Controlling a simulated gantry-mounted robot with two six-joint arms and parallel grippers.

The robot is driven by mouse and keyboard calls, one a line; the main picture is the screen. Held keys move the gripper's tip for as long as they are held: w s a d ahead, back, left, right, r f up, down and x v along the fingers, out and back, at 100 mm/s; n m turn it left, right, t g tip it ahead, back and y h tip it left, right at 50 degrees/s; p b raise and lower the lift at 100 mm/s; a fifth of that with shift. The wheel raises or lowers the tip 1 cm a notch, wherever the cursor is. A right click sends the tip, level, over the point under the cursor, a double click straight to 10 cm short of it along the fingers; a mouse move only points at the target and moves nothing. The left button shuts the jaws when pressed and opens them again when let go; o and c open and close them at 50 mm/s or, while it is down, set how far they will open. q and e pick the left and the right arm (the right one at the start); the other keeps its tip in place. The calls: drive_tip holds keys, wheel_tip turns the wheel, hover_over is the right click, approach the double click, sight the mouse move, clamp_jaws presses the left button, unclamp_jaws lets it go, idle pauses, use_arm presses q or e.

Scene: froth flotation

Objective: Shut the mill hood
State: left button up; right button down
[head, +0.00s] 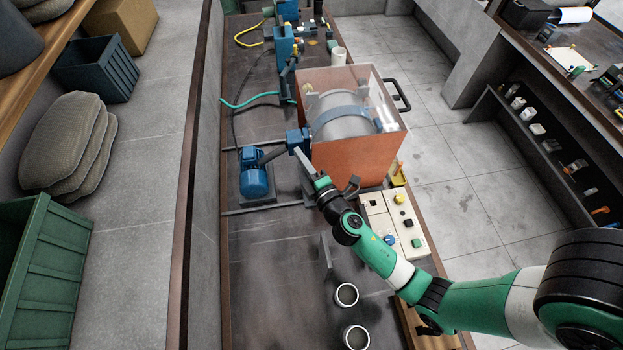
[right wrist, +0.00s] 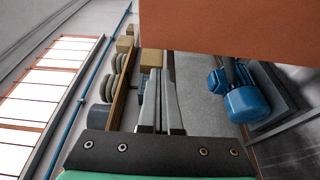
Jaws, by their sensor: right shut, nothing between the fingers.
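The mill (head: 352,165) is an orange box on the bench, with a pale drum (head: 338,112) banded in blue inside it. Its hood (head: 375,88) is a clear panel that shows over the drum; I cannot tell whether it is fully down. A black handle (head: 402,96) sticks out on the mill's right side. My right gripper (head: 300,156) is at the mill's near left corner, away from the handle. In the right wrist view its fingers (right wrist: 161,85) are together and empty, below an orange panel (right wrist: 230,28). My left gripper is out of view.
A blue motor (head: 255,178) stands left of the mill; it also shows in the right wrist view (right wrist: 247,104). A control panel (head: 392,222) with coloured buttons lies under my right arm. Two white-rimmed cups (head: 347,306) stand on the near bench. Floor right of the mill is clear.

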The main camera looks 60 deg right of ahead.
drive_tip(key=a+b+v, duration=0.1)
drive_tip(key=v, duration=0.8)
drive_tip(key=shift+a+b, duration=0.15)
drive_tip(key=shift+b, duration=0.25)
drive_tip(key=shift+s, duration=0.1)
